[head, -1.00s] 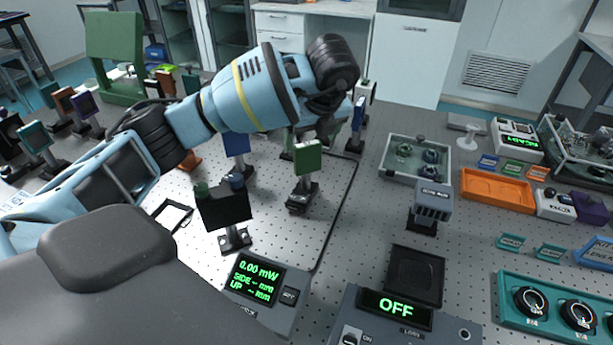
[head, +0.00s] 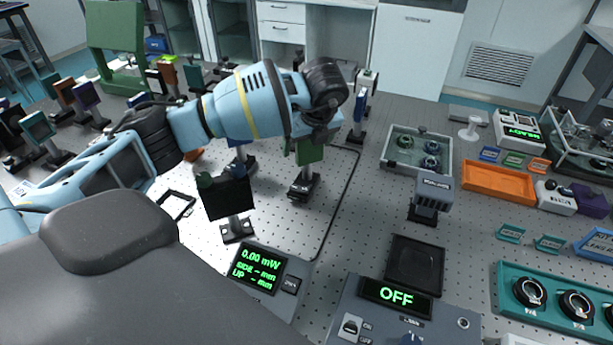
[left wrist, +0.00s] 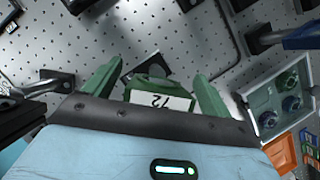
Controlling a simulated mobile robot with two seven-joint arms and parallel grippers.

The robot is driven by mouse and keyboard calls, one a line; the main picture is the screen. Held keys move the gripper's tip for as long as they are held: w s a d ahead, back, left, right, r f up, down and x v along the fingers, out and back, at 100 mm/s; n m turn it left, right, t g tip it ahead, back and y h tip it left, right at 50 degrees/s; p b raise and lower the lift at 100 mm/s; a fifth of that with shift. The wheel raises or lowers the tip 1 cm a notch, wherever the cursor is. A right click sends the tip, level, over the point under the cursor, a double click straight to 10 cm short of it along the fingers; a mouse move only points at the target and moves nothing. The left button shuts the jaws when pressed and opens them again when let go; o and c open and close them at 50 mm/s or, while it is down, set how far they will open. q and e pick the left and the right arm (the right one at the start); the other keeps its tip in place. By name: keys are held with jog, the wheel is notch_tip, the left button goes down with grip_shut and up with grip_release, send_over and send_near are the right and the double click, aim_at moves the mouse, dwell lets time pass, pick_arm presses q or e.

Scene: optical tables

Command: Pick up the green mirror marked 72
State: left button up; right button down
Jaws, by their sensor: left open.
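The green mirror (head: 311,154) stands upright on a black post and base (head: 303,187) on the perforated table. My left gripper (head: 318,134) is at its top edge, and the wrist hides part of the mirror in the head view. In the left wrist view the mirror's top with a white label reading 72 (left wrist: 160,100) lies between the two green fingers of my left gripper (left wrist: 158,70). The fingers are open, with a gap on both sides of the mirror. My right gripper is not in view.
A black-plated detector (head: 228,198) stands in front and left of the mirror. A blue mount (head: 359,108) stands behind it to the right. A grey tray (head: 417,150) and an orange tray (head: 497,183) lie further right. A black cable runs on the table beside the mirror.

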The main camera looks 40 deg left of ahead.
pick_arm(q)
jog(key=shift+a+f, duration=0.15)
jog(key=shift+f, duration=0.25)
jog(key=shift+w, duration=0.1)
grip_shut()
jog(key=shift+r, duration=0.1)
jog(key=shift+r, duration=0.1)
